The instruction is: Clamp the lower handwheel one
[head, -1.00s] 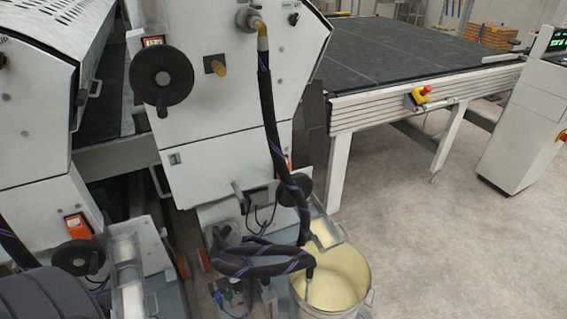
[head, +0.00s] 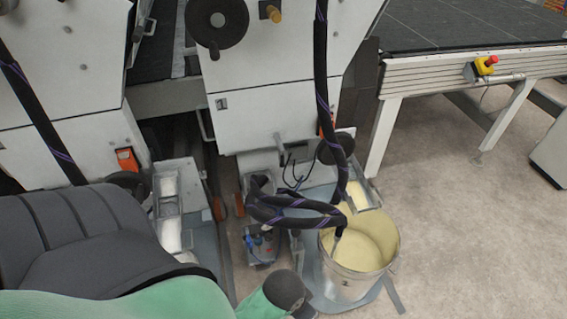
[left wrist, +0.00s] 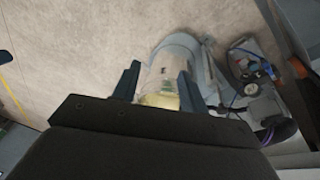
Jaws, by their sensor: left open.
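Two small black lower handwheels show in the head view. One lower handwheel (head: 337,148) is on the right machine unit, partly behind a black hose. The other lower handwheel (head: 127,185) is on the left unit, partly hidden by my arm. I cannot tell which is number one. My left gripper (left wrist: 156,80) shows in the left wrist view, open and empty, its two dark fingers framing the bucket beyond them. No handwheel lies between the fingers. In the head view my arm fills the lower left, and its fingers do not show.
A larger handwheel (head: 217,22) is higher on the right unit. A conveyor table (head: 470,70) stands at the right.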

